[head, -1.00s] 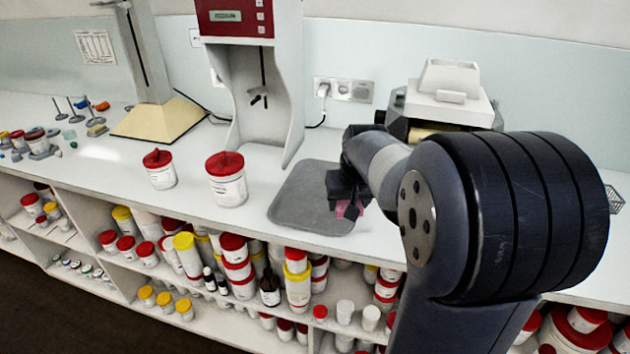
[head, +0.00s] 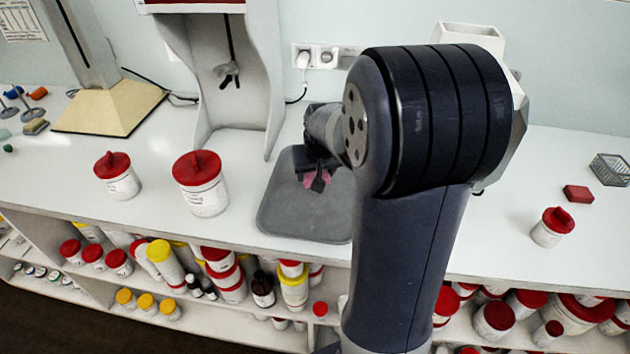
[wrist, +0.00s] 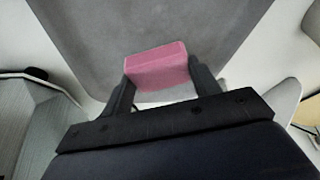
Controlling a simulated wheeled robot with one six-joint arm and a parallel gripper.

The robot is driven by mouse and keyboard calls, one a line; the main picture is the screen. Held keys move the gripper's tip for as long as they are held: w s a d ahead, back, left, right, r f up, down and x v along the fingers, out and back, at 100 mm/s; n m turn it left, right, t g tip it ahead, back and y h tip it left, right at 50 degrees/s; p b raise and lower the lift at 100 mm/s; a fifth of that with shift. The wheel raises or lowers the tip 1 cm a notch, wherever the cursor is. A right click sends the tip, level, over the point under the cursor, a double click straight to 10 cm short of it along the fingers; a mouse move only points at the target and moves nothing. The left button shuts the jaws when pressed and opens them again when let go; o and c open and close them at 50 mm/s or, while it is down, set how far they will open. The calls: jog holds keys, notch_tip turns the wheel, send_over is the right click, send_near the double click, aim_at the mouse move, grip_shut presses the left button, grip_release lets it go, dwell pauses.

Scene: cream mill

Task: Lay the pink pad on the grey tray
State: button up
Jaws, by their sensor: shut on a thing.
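The pink pad (wrist: 158,66) is a small block held between the two fingers of my gripper (wrist: 160,78) in the wrist view. In the head view my gripper (head: 318,180) is over the grey tray (head: 290,218), and a bit of pink shows between its fingers. The grey tray is flat with rounded corners and lies on the white counter; it also fills the top of the wrist view (wrist: 90,45). The pad appears above the tray surface, but I cannot tell how large the gap is. My arm hides the tray's right side.
Two red-lidded white jars (head: 202,185) (head: 117,177) stand left of the tray. A mixer-like stand (head: 240,90) is behind it. A red block (head: 578,194), a small jar (head: 552,227) and a wire basket (head: 610,170) are at right. Shelves of jars lie below the counter edge.

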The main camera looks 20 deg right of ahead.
jog(key=shift+f, duration=1.9)
jog(key=shift+f, duration=0.2)
jog(key=o, duration=0.9)
jog(key=shift+o, duration=0.2)
jog(key=shift+r, duration=0.1)
jog(key=shift+r, duration=0.35)
jog(key=v, duration=1.1)
jog(key=shift+s+r, duration=0.15)
jog(key=shift+r, duration=0.15)
jog(key=shift+a, duration=0.1)
